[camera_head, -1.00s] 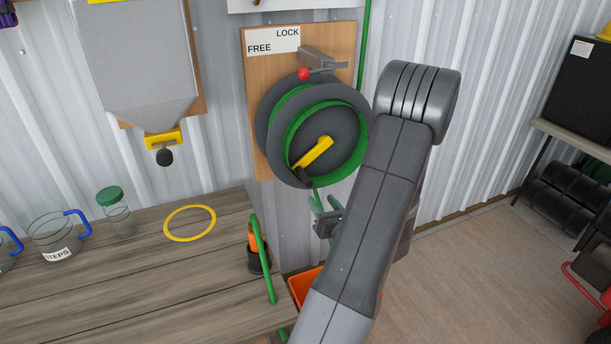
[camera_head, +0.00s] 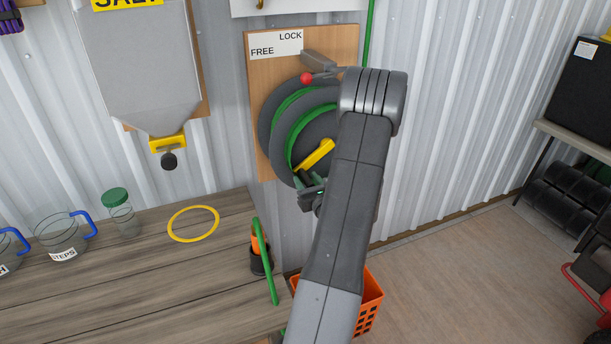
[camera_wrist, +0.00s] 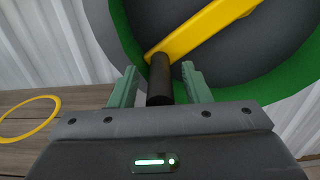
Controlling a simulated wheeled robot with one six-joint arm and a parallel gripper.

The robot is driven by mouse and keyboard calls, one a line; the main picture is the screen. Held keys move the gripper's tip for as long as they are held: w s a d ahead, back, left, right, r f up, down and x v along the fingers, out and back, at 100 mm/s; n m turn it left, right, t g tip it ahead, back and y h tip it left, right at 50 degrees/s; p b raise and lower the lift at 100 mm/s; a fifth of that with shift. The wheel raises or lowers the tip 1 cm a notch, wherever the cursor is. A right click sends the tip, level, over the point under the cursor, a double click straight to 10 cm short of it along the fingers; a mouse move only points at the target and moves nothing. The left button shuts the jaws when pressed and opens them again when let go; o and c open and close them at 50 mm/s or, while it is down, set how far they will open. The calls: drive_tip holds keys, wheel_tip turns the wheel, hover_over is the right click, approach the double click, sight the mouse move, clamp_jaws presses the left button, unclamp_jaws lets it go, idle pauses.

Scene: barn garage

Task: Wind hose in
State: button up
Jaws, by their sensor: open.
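The hose reel (camera_head: 300,118) is a dark drum with green hose around it, mounted on a wooden board (camera_head: 262,85) on the wall. Its yellow crank arm (camera_head: 318,154) slants across the drum face. In the wrist view, the crank's black handle (camera_wrist: 160,80) stands between the two green fingers of my open gripper (camera_wrist: 160,88), with a gap visible on each side. In the head view, my gripper (camera_head: 310,190) is at the reel's lower edge, partly hidden by my arm. A red-knobbed lever (camera_head: 306,78) sits below the FREE and LOCK label (camera_head: 276,44), with its knob toward FREE.
A wooden bench (camera_head: 150,290) at left holds clear jugs (camera_head: 60,238), a green-lidded jar (camera_head: 120,215) and a yellow ring (camera_head: 193,224). An orange crate (camera_head: 368,300) is below my arm. Open floor lies right.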

drive_tip(key=shift+x, duration=0.85)
drive_tip(key=shift+c, duration=0.4)
clamp_jaws()
drive_tip(key=shift+r, duration=0.1)
